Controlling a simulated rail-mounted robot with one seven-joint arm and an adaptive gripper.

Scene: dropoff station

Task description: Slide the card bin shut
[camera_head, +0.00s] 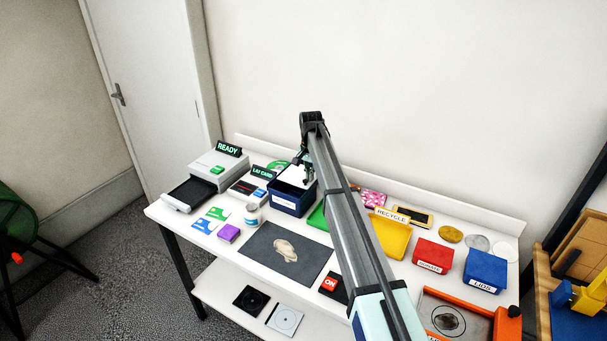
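A white machine (217,172) with a green READY sign stands at the table's left end. A dark, shallow drawer-like bin (190,192) with a pale front extends from its front left and is open; it looks like the card bin, but I see no label confirming this. My gripper (303,178) is small and dark in the head view, above or at the back of a dark blue box (290,205) with a white label. It is well to the right of the open bin, apart from it. Its fingers are too small to read, and part of the box's opening is hidden.
A LAY CARD sign (263,172), a cup (252,214), a purple block (228,233) and coloured cards (204,225) lie between bin and box. A dark mat (256,256) is in front. My arm crosses the table's middle. Yellow (391,240), red and blue bins stand right.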

